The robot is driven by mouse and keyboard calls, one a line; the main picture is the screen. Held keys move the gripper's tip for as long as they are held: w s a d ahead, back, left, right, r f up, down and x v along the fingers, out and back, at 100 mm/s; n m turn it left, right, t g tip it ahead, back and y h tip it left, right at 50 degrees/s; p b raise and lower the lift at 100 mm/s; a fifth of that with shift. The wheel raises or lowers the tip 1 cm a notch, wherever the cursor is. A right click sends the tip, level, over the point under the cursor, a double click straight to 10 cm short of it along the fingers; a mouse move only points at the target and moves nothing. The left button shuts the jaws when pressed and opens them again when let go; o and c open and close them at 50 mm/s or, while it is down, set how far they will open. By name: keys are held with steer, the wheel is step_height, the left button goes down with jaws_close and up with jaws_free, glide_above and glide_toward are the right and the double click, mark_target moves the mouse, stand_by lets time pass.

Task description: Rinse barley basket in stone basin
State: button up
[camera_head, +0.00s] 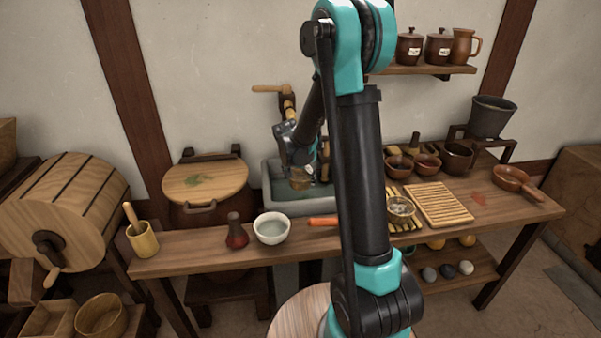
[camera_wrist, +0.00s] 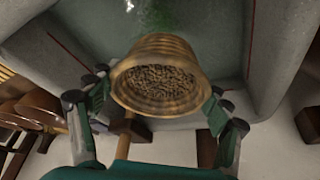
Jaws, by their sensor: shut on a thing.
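The barley basket (camera_wrist: 158,46) is a small woven tan bowl full of brown grain (camera_wrist: 155,82). My gripper (camera_wrist: 158,100) is shut on it, a finger at each side, in the wrist view. The basket also shows small in the head view (camera_head: 301,184), below my wrist and over the stone basin. The grey stone basin (camera_head: 267,192) stands behind the bench against the wall. Its wall (camera_wrist: 65,55) and green-tinted water (camera_wrist: 200,30) lie beyond the basket in the wrist view. Whether the basket touches the water I cannot tell.
A wooden spout (camera_head: 268,88) is on the wall above the basin. On the bench (camera_head: 190,257) stand a white bowl (camera_head: 271,229), a dark red pestle-like object (camera_head: 236,232) and a slatted rack (camera_head: 438,204). A lidded vat (camera_head: 206,182) is left of the basin. My arm hides the bench's middle.

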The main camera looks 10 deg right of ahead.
mark_target(300, 179)
steer(key=shift+f, duration=4.05)
steer(key=shift+s+f, duration=0.1)
steer(key=shift+f, duration=0.4)
steer(key=shift+r, duration=7.7)
